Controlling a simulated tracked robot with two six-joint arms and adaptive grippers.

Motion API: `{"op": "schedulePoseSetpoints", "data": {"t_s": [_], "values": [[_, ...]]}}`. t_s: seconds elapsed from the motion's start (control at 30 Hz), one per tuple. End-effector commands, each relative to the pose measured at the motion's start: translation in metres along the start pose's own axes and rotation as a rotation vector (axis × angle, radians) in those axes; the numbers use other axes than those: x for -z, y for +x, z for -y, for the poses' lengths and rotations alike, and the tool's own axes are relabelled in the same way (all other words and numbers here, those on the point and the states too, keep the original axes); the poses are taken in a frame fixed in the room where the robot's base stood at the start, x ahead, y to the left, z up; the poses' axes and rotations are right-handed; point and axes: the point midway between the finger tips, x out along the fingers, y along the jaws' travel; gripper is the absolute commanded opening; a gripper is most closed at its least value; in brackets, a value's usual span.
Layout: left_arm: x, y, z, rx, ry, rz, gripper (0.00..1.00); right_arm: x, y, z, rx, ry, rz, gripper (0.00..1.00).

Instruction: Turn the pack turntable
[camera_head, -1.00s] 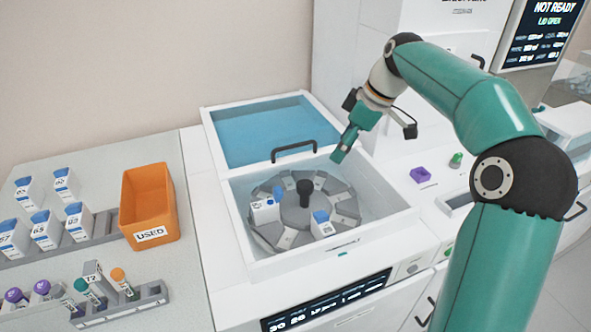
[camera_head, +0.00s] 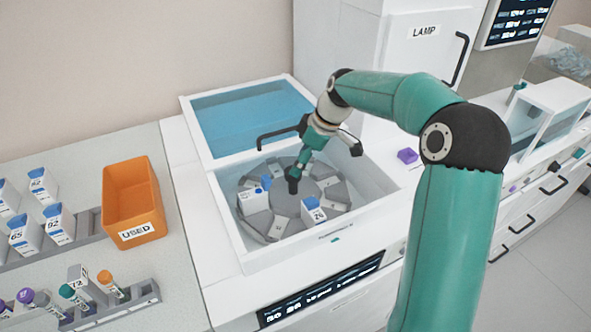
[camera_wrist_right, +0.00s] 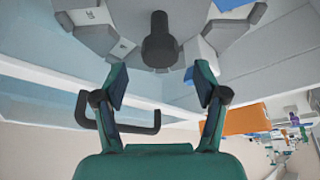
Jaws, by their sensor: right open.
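The pack turntable (camera_head: 305,205) is a grey disc of wedge slots inside an open white bay, with a dark knob (camera_head: 292,186) standing at its middle. Blue-capped white packs sit in some slots: one at the left (camera_head: 254,198) and one at the front (camera_head: 313,211). My right gripper (camera_head: 299,168) is just above the knob, pointing down. In the right wrist view the knob (camera_wrist_right: 159,45) stands ahead, between and beyond the spread fingers (camera_wrist_right: 160,85), which hold nothing. Whether a finger touches the knob cannot be told. My left gripper is not in view.
The bay's blue-windowed lid (camera_head: 250,115) is open behind, with a black handle (camera_head: 278,137) close to my wrist. Bay walls surround the turntable. An orange bin marked USED (camera_head: 133,200), a pack rack (camera_head: 85,230) and a tube rack (camera_head: 115,305) stand left.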

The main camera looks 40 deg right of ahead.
Motion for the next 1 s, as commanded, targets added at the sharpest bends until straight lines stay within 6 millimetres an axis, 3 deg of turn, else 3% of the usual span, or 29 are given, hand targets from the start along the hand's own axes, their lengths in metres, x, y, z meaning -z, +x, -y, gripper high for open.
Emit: {"op": "schedulePoseSetpoints", "data": {"t_s": [0.1,0.3,0.67,1.0], "values": [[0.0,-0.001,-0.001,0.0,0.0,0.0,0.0,0.0,0.021,0.001,0.003,0.0,0.002,0.72],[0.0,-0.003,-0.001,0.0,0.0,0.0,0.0,0.0,0.041,0.0,0.001,0.0,0.0,0.72],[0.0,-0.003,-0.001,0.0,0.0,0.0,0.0,-0.001,0.045,0.0,-0.001,0.001,0.0,0.72],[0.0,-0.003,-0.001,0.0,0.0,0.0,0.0,-0.001,0.045,-0.001,-0.001,0.001,-0.001,0.17]]}}
